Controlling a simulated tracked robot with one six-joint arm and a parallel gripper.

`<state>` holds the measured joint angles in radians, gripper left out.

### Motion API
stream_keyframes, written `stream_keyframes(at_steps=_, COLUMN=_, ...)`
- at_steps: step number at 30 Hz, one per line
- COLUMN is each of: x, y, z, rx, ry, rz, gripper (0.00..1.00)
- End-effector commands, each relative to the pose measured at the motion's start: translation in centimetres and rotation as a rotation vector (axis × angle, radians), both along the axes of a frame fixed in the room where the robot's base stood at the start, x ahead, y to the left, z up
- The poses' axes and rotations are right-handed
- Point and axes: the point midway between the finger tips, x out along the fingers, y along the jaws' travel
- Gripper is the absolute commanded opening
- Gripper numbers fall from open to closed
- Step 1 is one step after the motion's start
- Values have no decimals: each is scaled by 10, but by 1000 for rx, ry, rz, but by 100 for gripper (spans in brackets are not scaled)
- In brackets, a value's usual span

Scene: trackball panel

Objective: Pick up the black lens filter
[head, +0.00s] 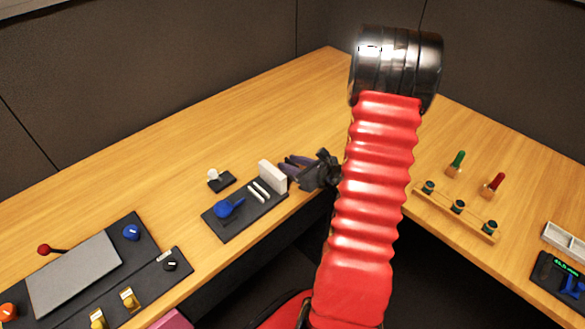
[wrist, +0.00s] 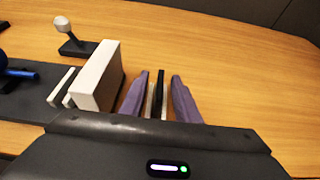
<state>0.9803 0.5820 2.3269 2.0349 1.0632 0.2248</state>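In the wrist view, a thin black upright plate, which looks like the black lens filter (wrist: 161,95), stands between the two purple fingers of my gripper (wrist: 160,76). A thin pale strip shows along its left side. The fingers are apart, one on each side of it, and a narrow gap shows by the right finger. In the head view my gripper (head: 293,163) is low at the right end of the dark panel (head: 238,222), just right of a white block (head: 272,176). The filter cannot be made out there.
The white block (wrist: 100,75) is close left of my left finger. Thin white plates (head: 258,191) and a blue knob (head: 229,208) are further left on the panel. A white-balled joystick (head: 214,176) stands behind. The wooden desk beyond is clear.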

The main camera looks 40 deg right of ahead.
Motion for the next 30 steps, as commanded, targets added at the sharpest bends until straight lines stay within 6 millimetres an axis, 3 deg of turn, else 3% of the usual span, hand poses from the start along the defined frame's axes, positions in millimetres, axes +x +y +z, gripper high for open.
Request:
stream_keyframes(at_steps=12, x=0, y=0, z=0, rx=0, ry=0, rz=0, gripper=29)
stream_keyframes(at_steps=24, x=-1, y=0, z=0, rx=0, ry=0, rz=0, gripper=1)
stream_keyframes(at_steps=30, x=-1, y=0, z=0, rx=0, ry=0, rz=0, gripper=0)
